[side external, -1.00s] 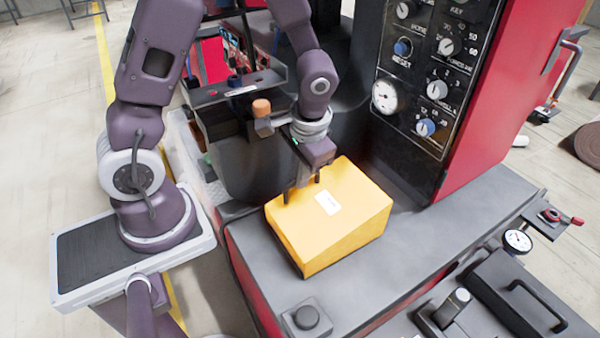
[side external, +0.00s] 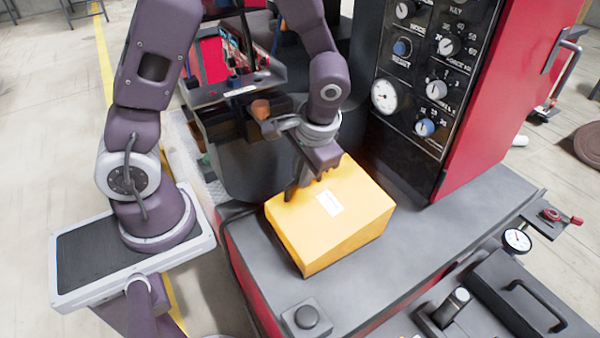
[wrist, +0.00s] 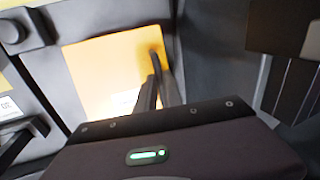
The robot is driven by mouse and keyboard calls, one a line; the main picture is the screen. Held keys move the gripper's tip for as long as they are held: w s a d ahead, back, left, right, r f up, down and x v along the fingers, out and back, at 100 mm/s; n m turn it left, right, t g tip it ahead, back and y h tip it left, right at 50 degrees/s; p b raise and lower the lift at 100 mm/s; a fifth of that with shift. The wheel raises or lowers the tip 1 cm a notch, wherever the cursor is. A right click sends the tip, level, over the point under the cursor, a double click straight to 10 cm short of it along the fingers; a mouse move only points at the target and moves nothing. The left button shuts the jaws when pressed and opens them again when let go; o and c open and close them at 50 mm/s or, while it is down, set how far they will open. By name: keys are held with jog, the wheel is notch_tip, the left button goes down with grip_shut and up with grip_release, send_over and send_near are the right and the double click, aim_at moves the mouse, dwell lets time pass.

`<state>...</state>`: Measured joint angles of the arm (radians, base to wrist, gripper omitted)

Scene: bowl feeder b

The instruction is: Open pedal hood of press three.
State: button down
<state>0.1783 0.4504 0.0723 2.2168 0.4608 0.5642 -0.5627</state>
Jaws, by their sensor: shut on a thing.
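The yellow pedal hood (side external: 345,228) is a box with a white label on top, standing on the grey ledge of the red press. My gripper (side external: 291,192) is at the hood's back left top edge, fingers pointing down. It is shut on the hood there; the exact contact is hard to see. In the wrist view the fingers (wrist: 157,88) are close together in front of the hood's orange-yellow face (wrist: 105,75). Whatever is under the hood is hidden.
The control panel (side external: 430,70) with dials rises behind the hood to the right. A black button box (side external: 307,317) sits in front, and a dial gauge (side external: 517,240) is at the right. The ledge right of the hood (side external: 440,235) is clear.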

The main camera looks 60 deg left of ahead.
jog(key=d+r+m+y, duration=0.1)
jog(key=d+r+y, duration=0.15)
jog(key=d, duration=0.75)
jog(key=d+r+m+y, duration=0.1)
jog(key=d+y, duration=0.2)
jog(key=d, duration=0.6)
jog(key=d+f+y, duration=0.3)
jog(key=d+f, duration=0.2)
jog(key=d, duration=0.3)
jog(key=shift+d, duration=0.25)
jog(key=shift+s+d+f, duration=0.1)
jog(key=shift+f, duration=0.05)
jog(key=c, duration=1.6)
grip_release()
jog(key=shift+c, duration=0.2)
jog(key=shift+o, duration=0.7)
